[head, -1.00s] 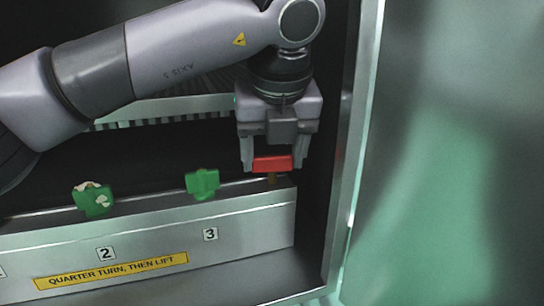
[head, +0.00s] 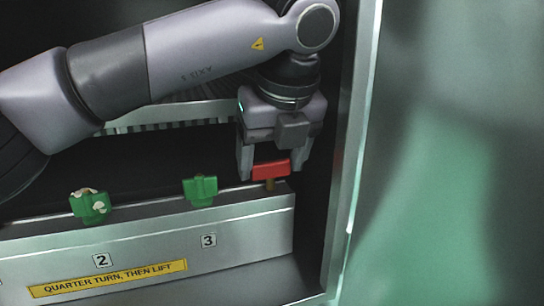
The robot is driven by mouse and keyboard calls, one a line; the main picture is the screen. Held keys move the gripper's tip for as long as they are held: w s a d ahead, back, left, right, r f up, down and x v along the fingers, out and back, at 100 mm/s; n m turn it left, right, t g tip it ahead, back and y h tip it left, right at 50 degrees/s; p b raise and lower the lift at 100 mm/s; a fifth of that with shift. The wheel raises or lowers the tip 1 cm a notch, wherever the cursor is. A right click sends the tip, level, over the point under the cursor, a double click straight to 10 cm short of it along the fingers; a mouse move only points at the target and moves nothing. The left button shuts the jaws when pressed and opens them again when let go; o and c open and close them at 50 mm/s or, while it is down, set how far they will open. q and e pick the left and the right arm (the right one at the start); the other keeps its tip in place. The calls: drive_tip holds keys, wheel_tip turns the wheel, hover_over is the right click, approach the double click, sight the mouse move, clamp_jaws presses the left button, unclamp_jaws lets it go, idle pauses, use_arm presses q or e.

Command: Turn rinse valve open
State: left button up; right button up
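A red valve handle (head: 271,170) sits on a short brass-coloured stem at the right end of the metal manifold ledge (head: 250,226). My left gripper (head: 275,168) points down over it, its two fingers on either side of the red handle. A gap shows between the right finger and the handle; the left finger appears close to the handle's left end. The gripper looks open. No label reading rinse shows. My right gripper is out of view.
Two green handles stand on the ledge to the left, one near label 3 (head: 200,190) and one near label 2 (head: 90,206). A yellow strip (head: 108,278) reads "QUARTER TURN, THEN LIFT". The cabinet's side edge (head: 352,170) rises close to the gripper's right.

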use_arm(q)
drive_tip(key=shift+o, duration=0.9)
drive_tip(key=shift+m, duration=0.3)
